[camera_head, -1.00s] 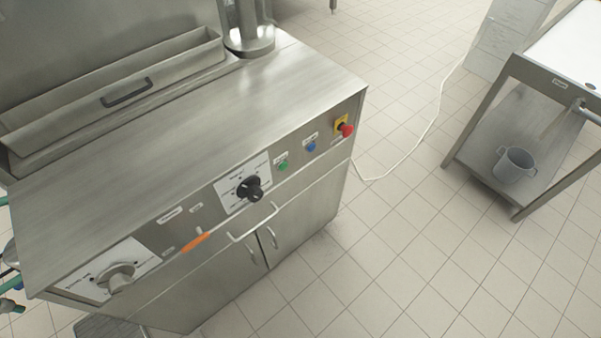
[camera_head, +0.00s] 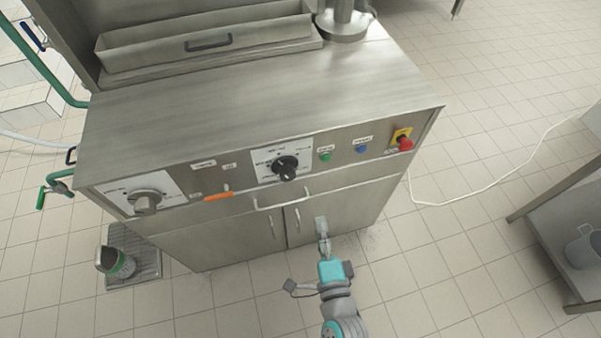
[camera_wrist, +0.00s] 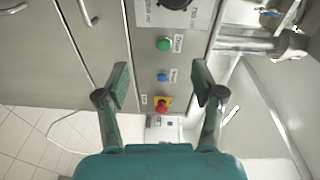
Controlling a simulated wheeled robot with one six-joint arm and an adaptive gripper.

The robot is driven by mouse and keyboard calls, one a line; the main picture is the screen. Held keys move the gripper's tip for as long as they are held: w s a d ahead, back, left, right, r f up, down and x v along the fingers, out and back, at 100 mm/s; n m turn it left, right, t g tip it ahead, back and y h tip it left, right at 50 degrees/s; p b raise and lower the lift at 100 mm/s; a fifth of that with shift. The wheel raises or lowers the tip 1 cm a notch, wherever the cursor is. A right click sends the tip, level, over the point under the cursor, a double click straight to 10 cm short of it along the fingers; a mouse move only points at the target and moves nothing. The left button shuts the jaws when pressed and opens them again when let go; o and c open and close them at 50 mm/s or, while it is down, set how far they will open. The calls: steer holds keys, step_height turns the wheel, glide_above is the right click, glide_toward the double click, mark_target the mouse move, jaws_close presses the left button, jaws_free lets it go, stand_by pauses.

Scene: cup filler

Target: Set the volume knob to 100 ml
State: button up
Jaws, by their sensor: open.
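A black knob (camera_head: 286,168) sits on a white dial plate (camera_head: 262,157) in the middle of the machine's front panel. A larger grey knob (camera_head: 147,201) sits on another white plate at the panel's left end. The plates' print is too small to read, so I cannot tell which knob sets volume. My gripper (camera_head: 322,228) is in front of the right cabinet door, below and right of the black knob, apart from it. In the wrist view my gripper (camera_wrist: 160,84) is open and empty, and the black knob (camera_wrist: 176,3) is cut off at the top edge.
Right of the black knob are a green button (camera_head: 325,155), a blue button (camera_head: 361,149) and a red stop button (camera_head: 405,143). An orange-handled lever (camera_head: 218,196) and a white bar handle (camera_head: 283,201) stick out from the front. Tiled floor around is mostly clear.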

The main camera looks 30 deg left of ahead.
steer(key=g+y, duration=0.1)
steer(key=y, duration=0.1)
glide_toward(288, 178)
steer(key=shift+m, duration=0.3)
steer(key=x, duration=1.1)
steer(key=c, duration=1.2)
